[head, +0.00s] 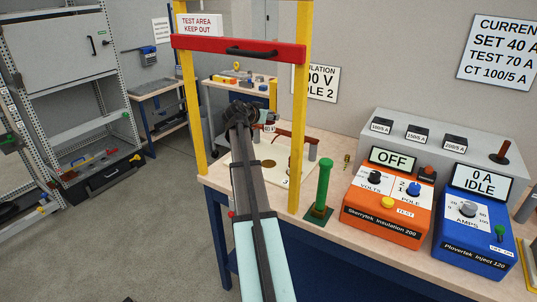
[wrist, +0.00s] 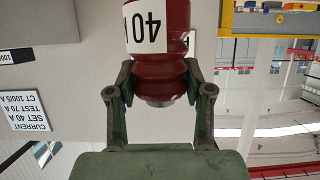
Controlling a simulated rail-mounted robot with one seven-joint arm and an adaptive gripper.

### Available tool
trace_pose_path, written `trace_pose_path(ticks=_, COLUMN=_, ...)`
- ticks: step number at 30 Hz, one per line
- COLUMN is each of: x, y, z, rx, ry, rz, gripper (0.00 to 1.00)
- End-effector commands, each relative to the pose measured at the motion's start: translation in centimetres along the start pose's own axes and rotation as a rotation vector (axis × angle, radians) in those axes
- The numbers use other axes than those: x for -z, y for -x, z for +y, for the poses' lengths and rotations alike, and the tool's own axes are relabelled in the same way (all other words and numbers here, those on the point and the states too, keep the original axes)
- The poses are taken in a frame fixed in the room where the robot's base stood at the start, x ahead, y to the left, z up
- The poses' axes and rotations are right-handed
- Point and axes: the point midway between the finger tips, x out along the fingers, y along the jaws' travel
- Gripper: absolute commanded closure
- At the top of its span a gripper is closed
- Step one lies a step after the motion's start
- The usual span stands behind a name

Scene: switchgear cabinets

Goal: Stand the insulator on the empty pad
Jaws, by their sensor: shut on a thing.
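The insulator (wrist: 160,72) is dark red and ribbed, with a white label reading "40" and a partly cut-off mark. In the wrist view my gripper (wrist: 159,84) is shut on its ribbed end, one finger on each side. A short grey metal end shows between the fingers. In the head view my gripper (head: 241,116) is above the back of a cream board (head: 245,180) on the bench, and my arm hides part of the board. A round brown pad (head: 268,163) on the board looks bare. I cannot clearly make out the held insulator in the head view.
A yellow frame (head: 300,110) with a red crossbar (head: 238,49) stands around the board's front. A green post (head: 322,185), an orange tester (head: 388,200) and a blue injector (head: 474,215) stand to the right. A grey post (head: 312,149) stands near the board's right edge.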

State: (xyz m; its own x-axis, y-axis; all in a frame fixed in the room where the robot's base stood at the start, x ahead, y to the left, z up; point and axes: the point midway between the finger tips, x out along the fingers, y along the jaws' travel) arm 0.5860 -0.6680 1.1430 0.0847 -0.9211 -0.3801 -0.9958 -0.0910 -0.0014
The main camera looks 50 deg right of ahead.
Motion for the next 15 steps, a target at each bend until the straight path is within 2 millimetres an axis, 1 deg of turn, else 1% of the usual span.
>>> trace_pose_path(ticks=1, x=-1.1, y=-0.3, z=0.1, rx=-0.001, ry=0.004, rz=-0.002, gripper=0.96)
trace_pose_path(ticks=3, x=-2.7, y=-0.9, z=0.1, rx=0.000, ry=0.005, rz=-0.002, gripper=0.96)
trace_pose_path(ticks=9, x=-6.9, y=-2.7, z=0.1, rx=0.001, ry=0.005, rz=-0.002, gripper=0.96)
trace_pose_path(ticks=12, x=-8.8, y=-3.5, z=0.0, rx=0.002, ry=0.005, rz=-0.002, gripper=0.96)
trace_pose_path(ticks=15, x=-10.2, y=-4.1, z=0.0, rx=0.002, ry=0.004, rz=-0.001, gripper=0.96)
